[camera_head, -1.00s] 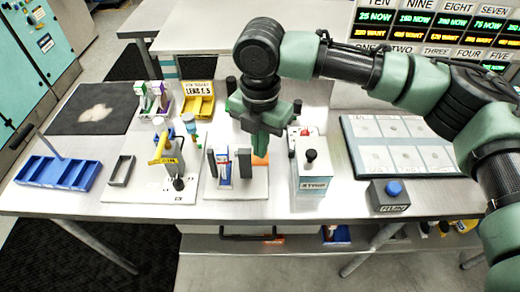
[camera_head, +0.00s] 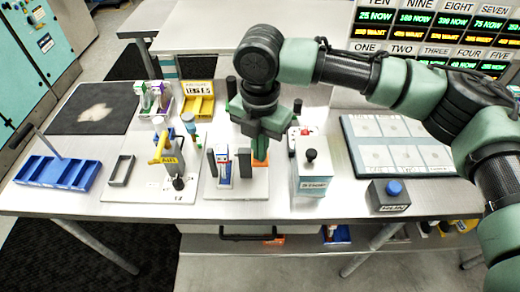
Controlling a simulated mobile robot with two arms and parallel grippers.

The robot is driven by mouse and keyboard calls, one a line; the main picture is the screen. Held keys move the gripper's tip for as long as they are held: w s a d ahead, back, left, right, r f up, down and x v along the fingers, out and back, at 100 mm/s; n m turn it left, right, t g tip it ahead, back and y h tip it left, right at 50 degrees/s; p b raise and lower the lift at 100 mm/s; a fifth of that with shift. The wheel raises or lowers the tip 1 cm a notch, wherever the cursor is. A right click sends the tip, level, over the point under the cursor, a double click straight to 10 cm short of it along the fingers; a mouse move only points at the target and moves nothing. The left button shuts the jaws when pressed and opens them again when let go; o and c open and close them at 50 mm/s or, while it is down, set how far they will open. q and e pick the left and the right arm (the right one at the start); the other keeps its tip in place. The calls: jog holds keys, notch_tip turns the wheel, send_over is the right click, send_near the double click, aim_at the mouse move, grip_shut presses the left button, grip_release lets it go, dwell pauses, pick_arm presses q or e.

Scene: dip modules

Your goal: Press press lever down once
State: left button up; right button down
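A small device with a yellow handle (camera_head: 160,156) and a yellow label stands on a white base plate at the left of the bench. A white box with a black-knobbed lever (camera_head: 310,156) stands right of centre, its knob up. I cannot tell by label which is the press lever. The finger gap is not clear. My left gripper is out of view.
A blue divided tray (camera_head: 58,172) lies at the left, near a dark mat (camera_head: 95,122). A yellow bin (camera_head: 198,104) stands at the back. A grey box with a blue button (camera_head: 394,188) and a marked board (camera_head: 372,128) are on the right.

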aim_at(261, 165)
jog(key=shift+f+b, duration=0.55)
jog(key=shift+f, duration=2.2)
notch_tip(261, 165, up, 2)
jog(key=p, duration=0.2)
jog(key=shift+w+r+p, duration=0.1)
jog(key=shift+r+p, duration=0.05)
jog(key=shift+p, duration=0.15)
notch_tip(261, 165, up, 8)
jog(key=p, duration=0.8)
jog(key=shift+r+p, duration=0.1)
jog(key=shift+p, duration=0.25)
notch_tip(261, 165, up, 3)
jog(key=shift+f+p, duration=0.2)
jog(key=shift+p, duration=0.45)
jog(key=shift+f, duration=0.1)
